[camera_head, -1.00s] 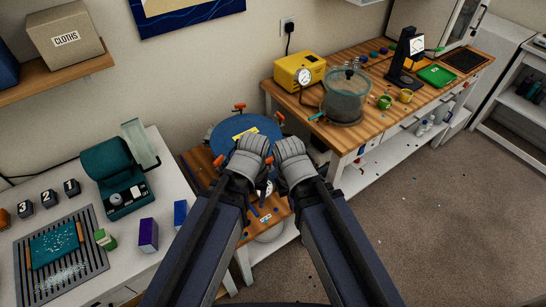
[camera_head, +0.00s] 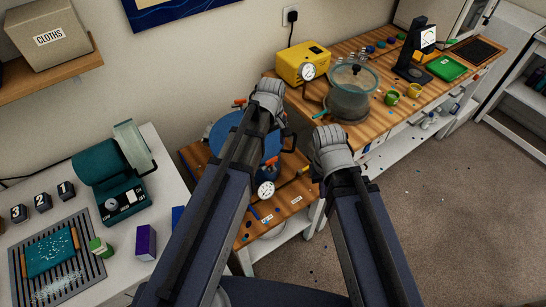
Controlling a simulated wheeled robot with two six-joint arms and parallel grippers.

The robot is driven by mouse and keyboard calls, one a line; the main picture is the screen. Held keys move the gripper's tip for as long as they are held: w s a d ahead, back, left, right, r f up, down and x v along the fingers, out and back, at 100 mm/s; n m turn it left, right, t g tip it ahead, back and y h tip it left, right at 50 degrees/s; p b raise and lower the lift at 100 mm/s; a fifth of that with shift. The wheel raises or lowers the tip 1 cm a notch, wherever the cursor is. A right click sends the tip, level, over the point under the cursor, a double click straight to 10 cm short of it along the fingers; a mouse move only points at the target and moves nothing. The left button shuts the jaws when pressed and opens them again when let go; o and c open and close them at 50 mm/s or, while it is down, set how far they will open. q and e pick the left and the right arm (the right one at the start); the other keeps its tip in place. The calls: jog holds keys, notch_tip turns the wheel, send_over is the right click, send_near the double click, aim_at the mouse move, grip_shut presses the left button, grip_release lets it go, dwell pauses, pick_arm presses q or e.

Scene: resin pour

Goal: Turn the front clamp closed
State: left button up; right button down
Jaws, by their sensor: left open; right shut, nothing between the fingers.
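The blue pressure pot (camera_head: 222,132) stands on the low wooden bench, partly hidden behind my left arm. An orange clamp handle (camera_head: 272,160) shows on its near right side, just right of my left forearm. I cannot tell whether this clamp is turned closed. Another orange clamp handle (camera_head: 240,102) shows at the pot's back rim. My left gripper (camera_head: 288,138) is over the pot's right side, open, its fingers largely hidden by the wrist. My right gripper (camera_head: 318,170) is right of the pot, apart from it, shut and empty.
A round white gauge (camera_head: 266,190) is at the pot's near side. A clear-lidded chamber (camera_head: 350,92) and a yellow pump (camera_head: 302,64) stand on the higher bench at right. The white counter (camera_head: 165,190) is at left. Open floor lies at lower right.

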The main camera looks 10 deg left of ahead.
aim_at(271, 159)
pick_arm(q)
notch_tip(271, 159, down, 7)
jog(key=b, duration=0.6)
jog(key=shift+b, duration=0.3)
jog(key=c, duration=1.4)
